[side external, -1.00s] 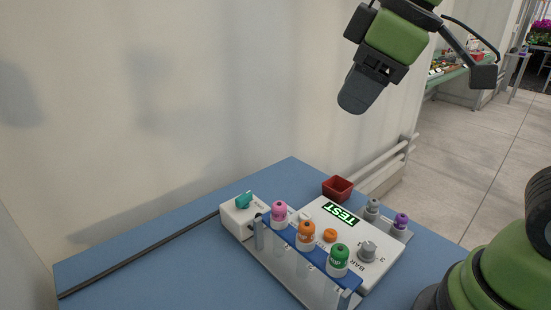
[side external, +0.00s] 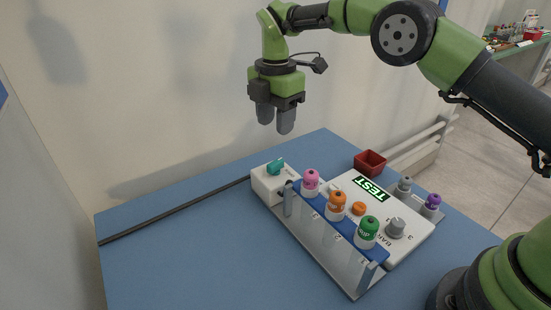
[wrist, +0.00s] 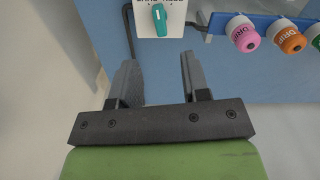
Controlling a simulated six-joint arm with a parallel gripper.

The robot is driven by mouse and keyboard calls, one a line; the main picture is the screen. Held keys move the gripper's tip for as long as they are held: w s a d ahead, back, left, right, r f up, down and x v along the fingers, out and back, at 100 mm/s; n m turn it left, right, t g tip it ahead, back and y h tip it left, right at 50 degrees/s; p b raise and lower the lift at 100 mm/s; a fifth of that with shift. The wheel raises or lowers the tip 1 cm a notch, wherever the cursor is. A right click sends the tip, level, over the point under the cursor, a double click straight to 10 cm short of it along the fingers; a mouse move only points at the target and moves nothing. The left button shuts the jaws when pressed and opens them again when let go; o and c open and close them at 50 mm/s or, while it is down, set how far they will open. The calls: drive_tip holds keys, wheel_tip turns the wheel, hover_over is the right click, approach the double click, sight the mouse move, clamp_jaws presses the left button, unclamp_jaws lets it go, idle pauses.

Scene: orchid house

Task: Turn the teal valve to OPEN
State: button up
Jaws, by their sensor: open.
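The teal valve (side external: 276,166) sits on top of a white box (side external: 268,187) at the back left of the rack. In the wrist view the teal valve handle (wrist: 160,20) shows at the top, its long side close to upright in the picture, with printing beside it that is cut off. My gripper (side external: 275,128) is above the box, apart from the valve, fingers pointing down. In the wrist view my gripper's two fingers (wrist: 158,75) are spread with nothing between them.
A rack (side external: 325,240) holds pink, orange and green capped bottles right beside the valve box. Behind it are a white panel with a TEST display (side external: 371,189), a grey knob (side external: 396,227) and a red bin (side external: 369,163).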

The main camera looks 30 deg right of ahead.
sight(275, 162)
wheel_tip(275, 162, down, 10)
drive_tip(key=shift+r, duration=0.15)
idle(0.3)
clamp_jaws()
